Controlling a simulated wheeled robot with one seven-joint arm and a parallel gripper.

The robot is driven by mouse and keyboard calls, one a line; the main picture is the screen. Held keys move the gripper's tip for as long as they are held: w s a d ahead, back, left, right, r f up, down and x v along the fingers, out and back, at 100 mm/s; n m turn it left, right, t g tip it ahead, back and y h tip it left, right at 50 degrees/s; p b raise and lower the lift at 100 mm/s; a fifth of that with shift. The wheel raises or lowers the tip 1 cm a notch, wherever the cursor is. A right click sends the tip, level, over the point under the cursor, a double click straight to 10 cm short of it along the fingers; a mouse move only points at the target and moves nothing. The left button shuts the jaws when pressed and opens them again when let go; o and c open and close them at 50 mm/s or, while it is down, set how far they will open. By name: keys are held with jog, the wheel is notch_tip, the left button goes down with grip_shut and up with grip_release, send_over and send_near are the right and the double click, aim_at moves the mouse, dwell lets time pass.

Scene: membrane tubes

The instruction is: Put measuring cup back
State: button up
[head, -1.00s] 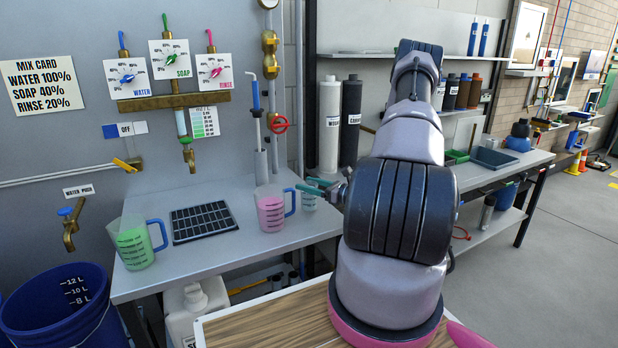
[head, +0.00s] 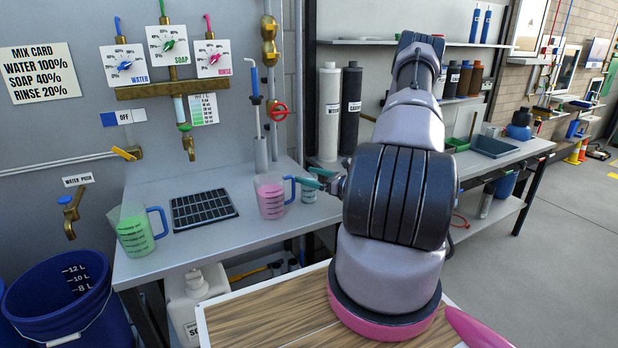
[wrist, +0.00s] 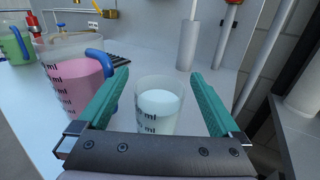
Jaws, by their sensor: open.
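A small clear measuring cup with dark marks and pale contents (wrist: 158,108) stands upright on the grey bench. In the head view the cup (head: 309,193) is partly hidden by my gripper (head: 316,179). In the wrist view my gripper (wrist: 160,100) is open, with one teal finger on each side of the cup. Gaps show between the cup and both fingers, and its lower part is hidden behind the gripper body. A larger jug of pink liquid with a blue handle (head: 271,201) stands just left of the cup; its handle (wrist: 100,62) is close to the left finger.
A jug of green liquid (head: 134,233) stands at the bench's left, beside a black grid mat (head: 203,209). Dials and a brass tap (head: 188,148) are on the wall behind. A blue bucket (head: 95,330) is at lower left. White and black cylinders (head: 350,110) stand behind the arm.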

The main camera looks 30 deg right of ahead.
jog(key=v, duration=1.1)
jog(key=shift+s+d, duration=0.2)
jog(key=shift+s, duration=0.1)
jog(key=s+a+r+n+g+y, duration=0.1)
jog(key=s+a+r+n+g, duration=0.1)
jog(key=a+r+n+g, duration=0.55)
jog(key=s+a+r+n+g, duration=0.2)
jog(key=a+r+n+g, duration=0.3)
jog(key=a+r+n, duration=0.55)
jog(key=s+a+r+n+t+h, duration=0.2)
jog(key=s+r, duration=0.4)
jog(key=r, duration=0.3)
jog(key=s+a+r+n+t+h, duration=0.2)
jog(key=s+r+n+h, duration=0.3)
jog(key=r, duration=0.5)
jog(key=shift+s+t+h, duration=0.35)
jog(key=shift+s+h, duration=0.65)
jog(key=shift+r, duration=0.1)
